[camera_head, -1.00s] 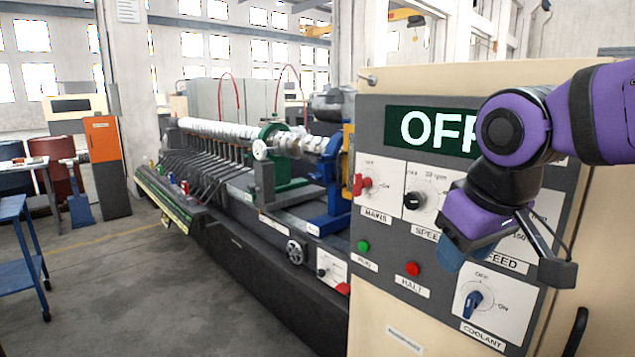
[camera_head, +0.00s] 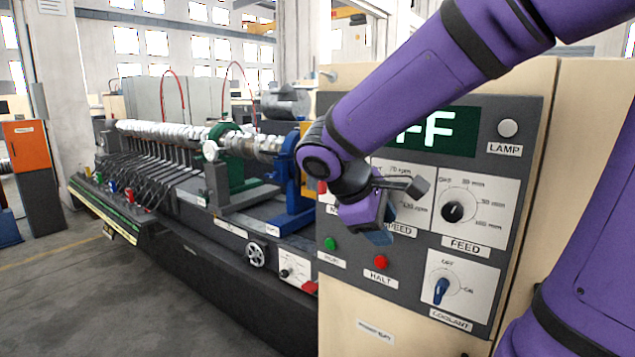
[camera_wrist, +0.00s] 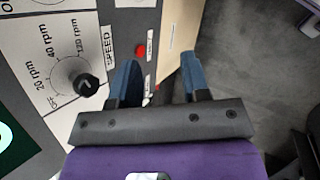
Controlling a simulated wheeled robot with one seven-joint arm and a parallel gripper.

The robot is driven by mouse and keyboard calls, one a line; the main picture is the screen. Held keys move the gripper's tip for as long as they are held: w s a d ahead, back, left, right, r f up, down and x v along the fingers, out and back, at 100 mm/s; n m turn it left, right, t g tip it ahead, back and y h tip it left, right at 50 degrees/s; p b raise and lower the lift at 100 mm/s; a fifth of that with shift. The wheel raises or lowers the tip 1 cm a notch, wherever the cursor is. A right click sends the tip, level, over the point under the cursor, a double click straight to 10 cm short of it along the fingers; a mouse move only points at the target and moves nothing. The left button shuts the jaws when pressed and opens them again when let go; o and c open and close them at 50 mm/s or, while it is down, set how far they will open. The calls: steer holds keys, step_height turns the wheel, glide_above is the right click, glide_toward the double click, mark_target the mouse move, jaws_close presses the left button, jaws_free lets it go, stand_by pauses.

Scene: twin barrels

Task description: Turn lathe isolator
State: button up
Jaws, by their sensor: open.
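The red MAINS switch (camera_head: 322,187) is on the left edge of the grey control panel (camera_head: 480,130). My gripper (camera_head: 379,236) is in front of the panel, right of the switch, near the SPEED dial and above the HALT button. In the wrist view my gripper (camera_wrist: 160,80) is open, its two blue fingers apart with nothing between them. The black SPEED knob (camera_wrist: 86,85) lies left of the fingers there. The MAINS switch is not visible in the wrist view.
A green display (camera_head: 450,130) shows "FF", partly covered by my arm. A green button (camera_head: 330,243), a red HALT button (camera_head: 380,262), a FEED knob (camera_head: 453,211) and a blue COOLANT knob (camera_head: 440,290) surround the gripper. The lathe (camera_head: 235,195) stands to the left.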

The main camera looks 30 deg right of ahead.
steer(key=w+d+n+h, duration=0.2)
steer(key=w+n+h, duration=0.15)
steer(key=w, duration=0.25)
steer(key=n+t+h, duration=0.9)
steer(key=n+h, duration=0.1)
steer(key=n, duration=0.2)
glide_toward(323, 195)
step_height(323, 195, up, 3)
steer(key=w, duration=0.1)
steer(key=x, duration=1)
steer(key=shift+d+r, duration=0.2)
steer(key=shift+d, duration=0.05)
steer(key=c, duration=0.7)
